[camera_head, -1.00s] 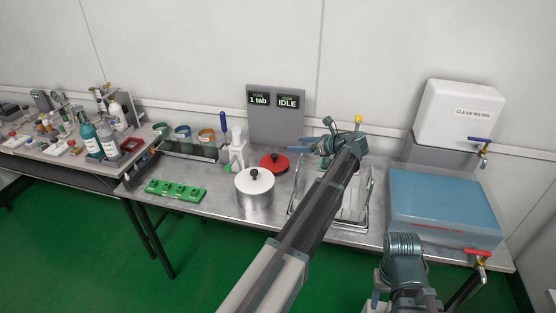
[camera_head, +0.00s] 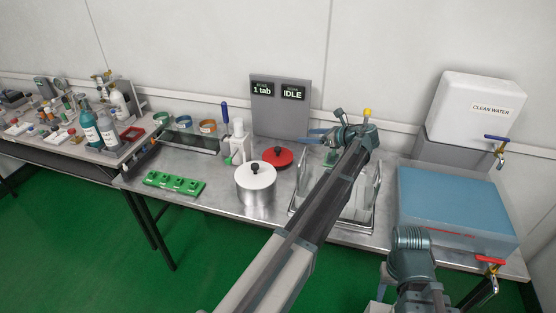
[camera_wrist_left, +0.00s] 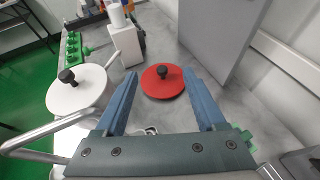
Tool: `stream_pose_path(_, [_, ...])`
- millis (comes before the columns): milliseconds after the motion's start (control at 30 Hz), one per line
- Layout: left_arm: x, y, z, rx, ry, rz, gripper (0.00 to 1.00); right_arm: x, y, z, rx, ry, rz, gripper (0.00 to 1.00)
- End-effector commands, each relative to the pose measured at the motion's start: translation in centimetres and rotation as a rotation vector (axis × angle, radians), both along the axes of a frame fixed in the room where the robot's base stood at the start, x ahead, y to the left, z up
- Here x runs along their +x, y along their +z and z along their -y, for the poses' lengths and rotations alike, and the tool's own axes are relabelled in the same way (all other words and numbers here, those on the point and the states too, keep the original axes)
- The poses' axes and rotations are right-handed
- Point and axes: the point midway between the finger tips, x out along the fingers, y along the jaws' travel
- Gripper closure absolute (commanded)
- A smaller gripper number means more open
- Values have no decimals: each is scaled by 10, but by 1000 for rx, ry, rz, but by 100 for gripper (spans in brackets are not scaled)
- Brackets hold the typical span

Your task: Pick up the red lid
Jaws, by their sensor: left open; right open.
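The red lid (camera_head: 279,157) with a black knob lies flat on the metal table, behind and right of a silver pot (camera_head: 256,194) with a white lid. My left gripper (camera_head: 314,136) is open and empty, to the right of the red lid in the head view. In the left wrist view, the red lid (camera_wrist_left: 160,88) shows between and beyond the two open blue fingers (camera_wrist_left: 160,74), with no contact visible. The white lid (camera_wrist_left: 75,92) is left of them. My right gripper (camera_head: 384,290) is low at the front, mostly hidden by its own arm.
A grey display board (camera_head: 280,105) stands behind the lid. A white dispenser (camera_head: 238,142) is to its left. A metal-framed basin (camera_head: 368,222) lies under my left arm. A blue tank (camera_head: 455,208) stands at right, and a green tray (camera_head: 174,183) at front left.

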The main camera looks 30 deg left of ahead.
Motion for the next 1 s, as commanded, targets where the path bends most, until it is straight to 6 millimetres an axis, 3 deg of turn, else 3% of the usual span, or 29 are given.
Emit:
stream_pose_path(500, [0,-73,0,0,0,0,28,0,-73,0,0,1,0,50])
stream_pose_path(833, [0,-80,-2,0,1,0,28,0,-80,0,0,1,0,50])
stream_pose_path(1000, [4,-92,-24,0,2,0,28,0,-92,0,0,1,0,50])
